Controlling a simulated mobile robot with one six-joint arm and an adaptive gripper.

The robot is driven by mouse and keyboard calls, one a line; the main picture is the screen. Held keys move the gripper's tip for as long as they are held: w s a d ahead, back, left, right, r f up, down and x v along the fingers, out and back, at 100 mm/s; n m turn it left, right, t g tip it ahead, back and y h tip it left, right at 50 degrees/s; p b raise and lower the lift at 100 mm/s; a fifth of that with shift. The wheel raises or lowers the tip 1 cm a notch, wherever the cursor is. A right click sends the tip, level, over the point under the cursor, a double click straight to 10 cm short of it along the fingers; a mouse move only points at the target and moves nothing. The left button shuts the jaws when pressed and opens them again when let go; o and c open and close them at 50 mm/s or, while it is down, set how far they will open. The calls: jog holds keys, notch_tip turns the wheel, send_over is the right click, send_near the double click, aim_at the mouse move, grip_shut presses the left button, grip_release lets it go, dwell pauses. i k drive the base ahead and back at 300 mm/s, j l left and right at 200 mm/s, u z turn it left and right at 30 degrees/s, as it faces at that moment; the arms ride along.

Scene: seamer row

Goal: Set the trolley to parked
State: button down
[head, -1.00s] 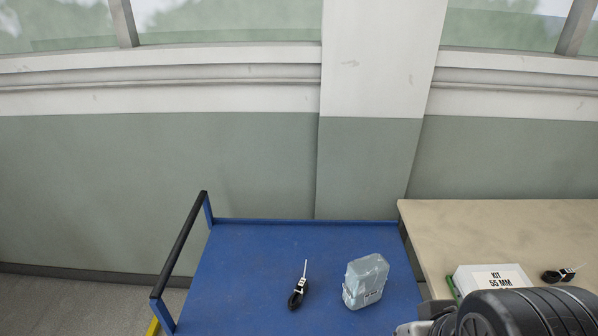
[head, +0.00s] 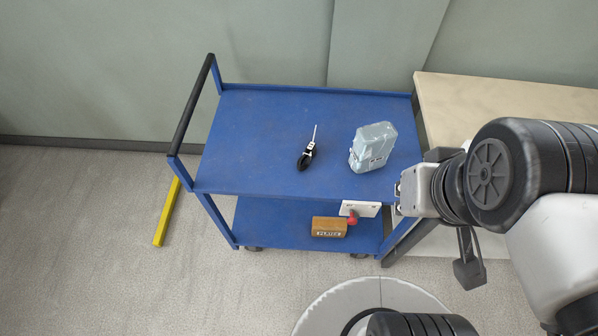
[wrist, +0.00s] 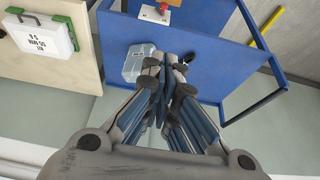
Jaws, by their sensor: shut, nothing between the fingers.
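The blue trolley (head: 262,132) stands against the wall, with a black push handle (head: 193,105) at its left end. My gripper (wrist: 173,62) is shut and empty, in front of the trolley deck in the wrist view. In the head view my arm hides the fingers.
A brown labelled block (head: 329,227) sits on the trolley's lower shelf. A beige table (head: 465,100) adjoins the trolley's right side. A white and green kit case (wrist: 40,35) is on it. A yellow bar (head: 167,212) lies on the floor at left. The floor in front is mostly clear.

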aim_at(259, 133)
jog(key=i+j, duration=0.1)
jog(key=j, duration=0.8)
jog(key=i+j, duration=0.15)
jog(key=j, duration=0.3)
jog(key=i+j, duration=0.1)
jog(key=j, duration=0.35)
jog(key=u, duration=0.05)
